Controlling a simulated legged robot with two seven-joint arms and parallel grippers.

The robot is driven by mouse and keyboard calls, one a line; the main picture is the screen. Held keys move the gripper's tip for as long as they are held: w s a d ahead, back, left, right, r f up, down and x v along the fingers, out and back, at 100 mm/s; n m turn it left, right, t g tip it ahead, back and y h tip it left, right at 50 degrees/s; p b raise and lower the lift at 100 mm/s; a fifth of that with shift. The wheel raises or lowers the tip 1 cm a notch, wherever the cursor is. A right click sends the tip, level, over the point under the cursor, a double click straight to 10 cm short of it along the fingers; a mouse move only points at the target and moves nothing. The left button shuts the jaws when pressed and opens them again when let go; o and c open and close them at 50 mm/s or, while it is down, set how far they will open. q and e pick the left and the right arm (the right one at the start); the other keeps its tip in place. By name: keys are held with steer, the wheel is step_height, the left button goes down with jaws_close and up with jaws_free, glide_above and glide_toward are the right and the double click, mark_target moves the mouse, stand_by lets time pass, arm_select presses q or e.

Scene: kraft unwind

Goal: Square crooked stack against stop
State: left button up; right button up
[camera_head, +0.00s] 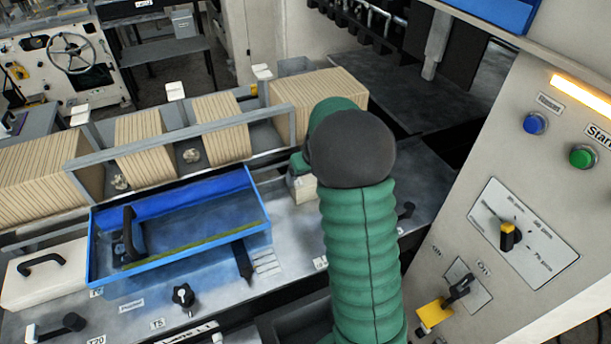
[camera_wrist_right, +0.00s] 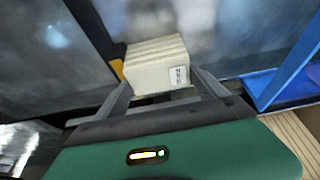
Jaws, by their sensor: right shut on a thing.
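A small cream stack (camera_wrist_right: 157,62) with several layers and a printed label lies between the fingers of my right gripper (camera_wrist_right: 163,92) in the right wrist view. The fingers are shut on it, one on each side. Its layers look slightly stepped. An orange-yellow piece (camera_wrist_right: 117,69) shows beside the stack's left side; I cannot tell whether they touch, or whether it is the stop. In the head view the stack (camera_head: 304,190) shows only in part on the grey metal deck, left of my green right arm, which hides the rest. My left gripper is not in view.
A blue tray (camera_head: 262,205) stands left of the stack on the metal deck (camera_head: 400,190). Behind it, a grey rail rack (camera_head: 125,150) holds several blocks of brown sheets (camera_head: 215,130). A control panel (camera_head: 520,190) with buttons and knobs rises at the right.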

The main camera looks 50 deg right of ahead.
stand_by(0.8)
steer(key=o, duration=1.3)
steer(key=shift+f, duration=0.1)
steer(key=b+v, duration=0.1)
steer(key=v, duration=1.5)
steer(key=shift+r+b, duration=0.35)
